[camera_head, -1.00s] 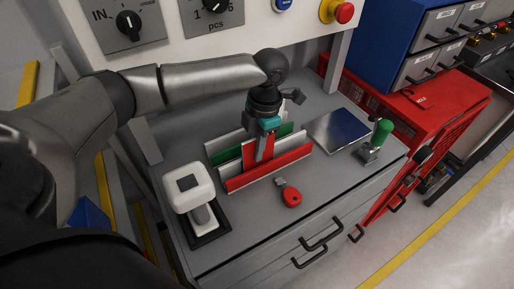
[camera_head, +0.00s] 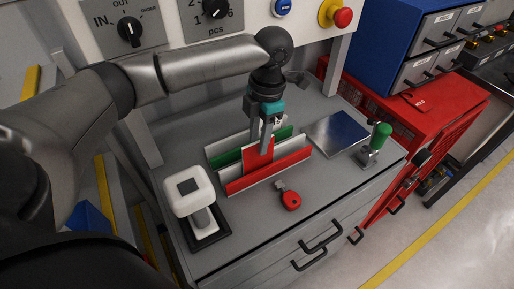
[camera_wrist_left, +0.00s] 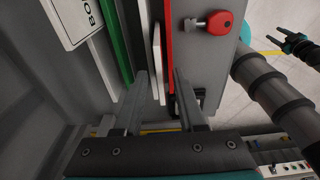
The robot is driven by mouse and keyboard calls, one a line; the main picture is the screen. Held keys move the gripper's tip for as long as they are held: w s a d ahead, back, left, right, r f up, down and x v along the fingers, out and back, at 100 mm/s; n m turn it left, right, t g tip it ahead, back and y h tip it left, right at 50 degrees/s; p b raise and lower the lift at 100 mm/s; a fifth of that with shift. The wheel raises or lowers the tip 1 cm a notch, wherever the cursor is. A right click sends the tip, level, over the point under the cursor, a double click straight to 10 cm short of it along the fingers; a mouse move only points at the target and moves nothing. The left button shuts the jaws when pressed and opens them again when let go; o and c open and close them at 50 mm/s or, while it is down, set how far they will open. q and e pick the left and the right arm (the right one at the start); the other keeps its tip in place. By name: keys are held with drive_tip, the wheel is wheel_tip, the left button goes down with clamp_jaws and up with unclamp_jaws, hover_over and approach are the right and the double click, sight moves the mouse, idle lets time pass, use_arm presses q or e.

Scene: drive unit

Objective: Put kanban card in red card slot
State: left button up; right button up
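The red kanban card (camera_head: 257,156) stands upright in the red card slot (camera_head: 285,166), the front channel of the rack, tilt hard to judge. In the left wrist view the card (camera_wrist_left: 157,65) is seen edge-on beside the red strip (camera_wrist_left: 169,50). My left gripper (camera_head: 261,148) points down over the card. Its two fingers (camera_wrist_left: 160,100) are apart on either side of the card's upper part, with gaps visible. The card's lower part is hidden by the slot front. A dark claw-like shape, probably my right gripper (camera_wrist_left: 297,46), shows small in the left wrist view.
The green slot (camera_head: 228,157) lies behind the red one; a white lettered card (camera_wrist_left: 78,18) is near it. Front bench is mostly clear.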

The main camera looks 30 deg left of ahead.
use_arm(q)
drive_tip(key=r, duration=0.7)
drive_tip(key=shift+w+d+r+p, duration=0.1)
drive_tip(key=shift+w+d+p, duration=0.15)
drive_tip(key=shift+w+p, duration=0.15)
idle(1.3)
